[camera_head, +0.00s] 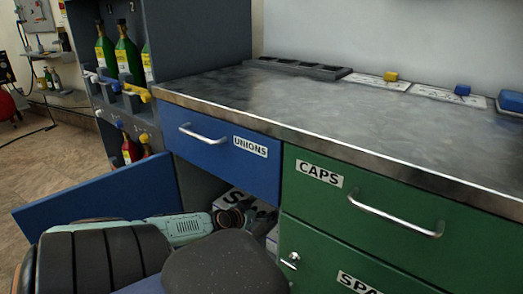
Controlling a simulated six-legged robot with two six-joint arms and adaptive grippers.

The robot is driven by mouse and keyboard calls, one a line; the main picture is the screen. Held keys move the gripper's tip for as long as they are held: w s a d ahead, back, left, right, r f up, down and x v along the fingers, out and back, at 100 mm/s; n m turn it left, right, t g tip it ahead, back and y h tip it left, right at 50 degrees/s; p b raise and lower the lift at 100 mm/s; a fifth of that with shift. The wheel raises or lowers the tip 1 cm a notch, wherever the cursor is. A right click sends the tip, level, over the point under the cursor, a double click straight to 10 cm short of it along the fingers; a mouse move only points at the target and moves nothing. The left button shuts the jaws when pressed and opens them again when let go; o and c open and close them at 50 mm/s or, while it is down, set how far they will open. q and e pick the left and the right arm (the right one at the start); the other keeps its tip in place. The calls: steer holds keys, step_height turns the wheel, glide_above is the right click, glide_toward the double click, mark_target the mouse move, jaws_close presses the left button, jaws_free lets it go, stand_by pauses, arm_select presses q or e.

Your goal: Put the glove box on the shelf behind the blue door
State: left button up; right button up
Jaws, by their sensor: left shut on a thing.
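The blue door (95,205) stands swung open to the left, below the blue drawer marked UNIONS. The glove box (245,199), white with dark lettering, shows in the opening under that drawer. Its top and a strip of its right side show; the rest is hidden by my gripper and a dark shape in front. My left gripper (238,217) reaches in from the left and is shut on the glove box at its near side. The shelf surface is hidden, so I cannot tell whether the box rests on it. My right gripper is not in view.
The blue drawer (225,150) is shut just above the box. The green CAPS drawer (370,205) and a green door (325,265) border the opening on the right. The metal worktop (290,100) lies above. A rack with green bottles (127,52) stands at left.

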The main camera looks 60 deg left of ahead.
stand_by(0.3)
arm_select(q)
steer(key=o, duration=1.7)
steer(key=shift+s+r, duration=0.15)
steer(key=shift+s, duration=0.1)
steer(key=p+v, duration=0.5)
steer(key=v, duration=0.6)
steer(key=shift+s+d+r, duration=0.1)
steer(key=shift+s+d, duration=0.05)
steer(key=shift+s, duration=0.05)
